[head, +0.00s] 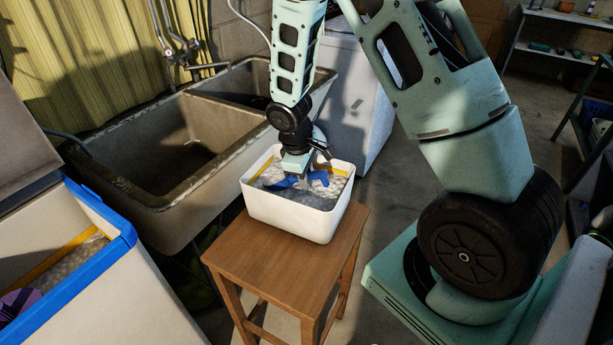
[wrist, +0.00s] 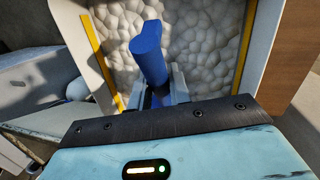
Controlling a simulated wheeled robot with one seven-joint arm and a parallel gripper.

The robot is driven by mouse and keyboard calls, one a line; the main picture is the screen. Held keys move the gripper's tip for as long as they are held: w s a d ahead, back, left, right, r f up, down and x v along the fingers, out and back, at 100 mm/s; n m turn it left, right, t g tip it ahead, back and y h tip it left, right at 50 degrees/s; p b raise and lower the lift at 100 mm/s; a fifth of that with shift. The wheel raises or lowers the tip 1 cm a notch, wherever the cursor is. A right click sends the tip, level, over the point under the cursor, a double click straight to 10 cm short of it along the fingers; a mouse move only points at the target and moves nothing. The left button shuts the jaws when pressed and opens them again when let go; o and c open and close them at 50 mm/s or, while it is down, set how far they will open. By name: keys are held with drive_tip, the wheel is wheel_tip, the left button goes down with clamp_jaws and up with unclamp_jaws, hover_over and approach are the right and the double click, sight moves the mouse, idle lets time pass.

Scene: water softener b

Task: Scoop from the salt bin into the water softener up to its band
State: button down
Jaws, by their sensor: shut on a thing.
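A white open bin (head: 292,218) of pale salt lumps, which I take for the salt bin, stands on a wooden stool. Yellow strips run along its inner walls; it also shows in the wrist view (wrist: 262,35). My gripper (head: 296,178) is down inside it, shut on a blue scoop (wrist: 150,52). The scoop lies low over the salt; whether it holds any is hidden. The water softener (head: 122,250), a pale cabinet with a blue rim, stands open at the left. Its yellow band (head: 66,253) shows above pale lumps, which lie below it where visible.
A purple object (head: 18,303) lies inside the softener, partly cut off. A double stone sink (head: 170,160) stands behind the softener and stool. A white appliance (head: 345,90) is behind the bin. The wooden stool (head: 285,258) has some bare top in front of the bin.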

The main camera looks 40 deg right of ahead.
drive_tip(key=shift+d+p+v, duration=0.15)
drive_tip(key=shift+p+v, duration=0.45)
drive_tip(key=shift+v, duration=0.1)
drive_tip(key=shift+d+p+v, duration=0.15)
drive_tip(key=shift+p+v, duration=0.45)
drive_tip(key=shift+v, duration=0.1)
drive_tip(key=shift+r, duration=0.15)
drive_tip(key=d+p+v, duration=0.1)
drive_tip(key=p+v, duration=0.6)
drive_tip(key=v, duration=0.1)
drive_tip(key=shift+d+r, duration=0.3)
drive_tip(key=shift+s, duration=0.1)
drive_tip(key=shift+f+t+b, duration=0.2)
drive_tip(key=shift+t+b, duration=0.2)
drive_tip(key=shift+b, duration=0.15)
drive_tip(key=t+y+b, duration=0.2)
drive_tip(key=t+b, duration=0.1)
drive_tip(key=shift+s+d+t+b, duration=0.1)
drive_tip(key=shift+t+b, duration=0.2)
drive_tip(key=shift+t, duration=0.1)
drive_tip(key=shift+r+t, duration=0.2)
drive_tip(key=shift+t, duration=0.1)
